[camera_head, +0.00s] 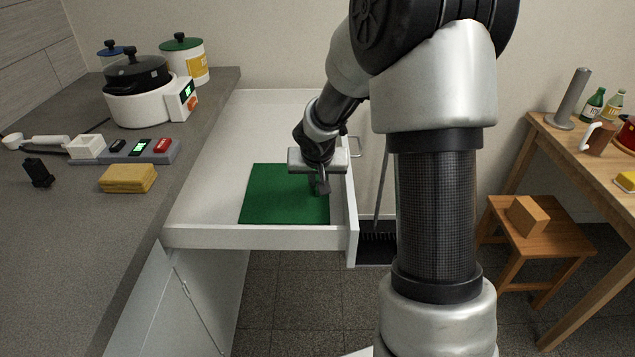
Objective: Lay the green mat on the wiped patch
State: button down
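The green mat (275,202) lies flat inside an open white drawer (262,237), towards its front end. My gripper (319,186) is over the right part of the mat, close to the drawer's right wall. Its fingers point down at the mat. The fingers are small and partly hidden by the gripper body, so I cannot tell whether they are open, shut or touching the mat. I cannot make out a wiped patch on the grey counter (80,250).
On the counter are a yellow sponge (128,178), a black item (38,172), a grey holder (125,152) with small devices, a white cooker (140,100) and canisters. The counter's front part is clear. A wooden table (590,155) and a stool (535,232) stand at right.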

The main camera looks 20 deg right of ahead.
jog(key=shift+f+b, duration=0.2)
jog(key=shift+b, duration=0.1)
jog(key=c, duration=1.8)
grip_release()
jog(key=shift+r, duration=0.1)
